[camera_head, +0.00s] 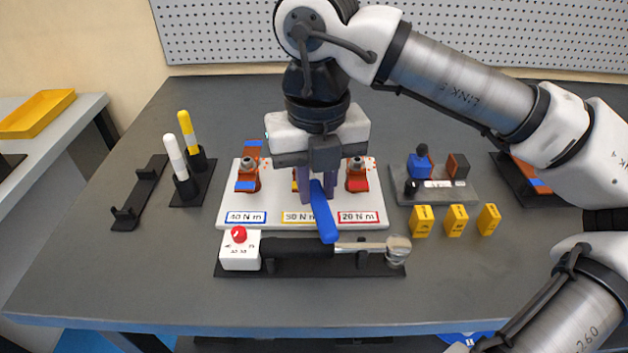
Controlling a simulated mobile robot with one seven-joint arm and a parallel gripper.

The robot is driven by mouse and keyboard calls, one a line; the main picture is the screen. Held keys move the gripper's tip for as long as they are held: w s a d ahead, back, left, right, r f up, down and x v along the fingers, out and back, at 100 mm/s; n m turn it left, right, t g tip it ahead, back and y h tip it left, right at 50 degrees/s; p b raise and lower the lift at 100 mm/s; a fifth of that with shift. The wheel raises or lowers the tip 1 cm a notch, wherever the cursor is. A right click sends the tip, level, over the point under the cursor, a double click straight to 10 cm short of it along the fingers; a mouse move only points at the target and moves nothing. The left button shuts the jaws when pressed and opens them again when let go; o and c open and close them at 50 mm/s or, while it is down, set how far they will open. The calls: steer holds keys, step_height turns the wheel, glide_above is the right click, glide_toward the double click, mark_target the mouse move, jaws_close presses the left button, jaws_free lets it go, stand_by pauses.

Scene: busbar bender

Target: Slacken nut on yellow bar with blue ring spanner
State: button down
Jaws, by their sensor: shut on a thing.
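The blue ring spanner (325,220) is in the head camera view, its handle pointing down toward the front edge of the white board. My gripper (318,192) is shut on the blue ring spanner, over the middle of the board (286,208). The yellow bar (294,180) is mostly hidden behind my gripper; only a small strip shows at its left. The nut on it and the ring end of the spanner are hidden, so I cannot tell whether the ring sits around the nut.
A blue-marked bar (247,181) and a red-marked bar (357,181) with nuts flank my gripper. A torque wrench (300,247) lies on a black holder in front. Yellow blocks (456,221) stand right. White and yellow markers (176,160) stand left. The table's front left is clear.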

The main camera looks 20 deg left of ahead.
steer(key=shift+d, duration=0.1)
steer(key=shift+w+d+n, duration=0.25)
steer(key=shift+d+n, duration=0.1)
steer(key=shift+n, duration=0.35)
steer(key=shift+w+d+n, duration=0.35)
steer(key=shift+d+n, duration=0.1)
steer(key=shift+n, duration=0.15)
steer(key=shift+w+d+n, duration=0.4)
steer(key=shift+n, duration=0.2)
steer(key=shift+r, duration=0.1)
